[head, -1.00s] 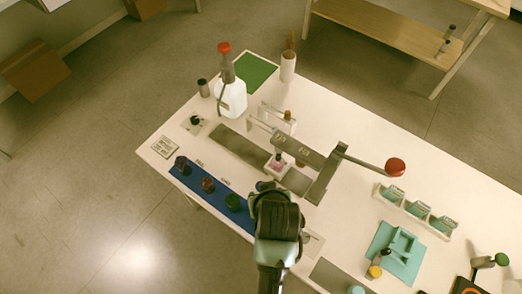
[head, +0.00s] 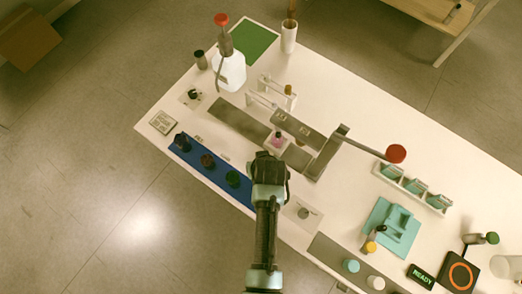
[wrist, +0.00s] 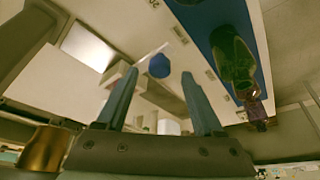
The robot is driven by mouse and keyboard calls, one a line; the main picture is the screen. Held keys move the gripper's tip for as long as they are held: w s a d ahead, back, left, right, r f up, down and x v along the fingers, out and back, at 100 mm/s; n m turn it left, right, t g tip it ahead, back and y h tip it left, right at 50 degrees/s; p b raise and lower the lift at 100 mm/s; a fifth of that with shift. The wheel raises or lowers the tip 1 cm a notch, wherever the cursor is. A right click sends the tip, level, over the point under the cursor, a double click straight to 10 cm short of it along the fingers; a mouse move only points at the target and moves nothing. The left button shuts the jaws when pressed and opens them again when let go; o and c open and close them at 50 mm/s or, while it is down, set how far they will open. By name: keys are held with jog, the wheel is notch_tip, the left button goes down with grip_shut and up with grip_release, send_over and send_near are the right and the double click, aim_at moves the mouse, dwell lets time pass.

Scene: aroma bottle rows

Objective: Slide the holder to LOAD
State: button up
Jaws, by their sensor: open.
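The holder (head: 271,145) is a small pale block carrying a pink bottle (head: 277,140). It sits on the grey slide track (head: 238,121), near the raised grey bracket (head: 298,130). I cannot read a LOAD label. My gripper (head: 268,160) is just in front of the holder in the head view, and its fingertips are hidden there. In the wrist view my gripper (wrist: 160,75) has its two fingers apart with nothing held. A blue round shape (wrist: 159,66) shows beyond the gap. I cannot tell whether a finger touches the holder.
The lever with a red knob (head: 396,153) reaches out right of the bracket. A blue strip (head: 215,177) with several dark bottles lies to the left. A white jug (head: 229,72) stands at the back. A teal tray (head: 378,216) is at right.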

jog(key=shift+x, duration=1.2)
jog(key=shift+w, duration=0.1)
grip_shut()
dwell(0.5)
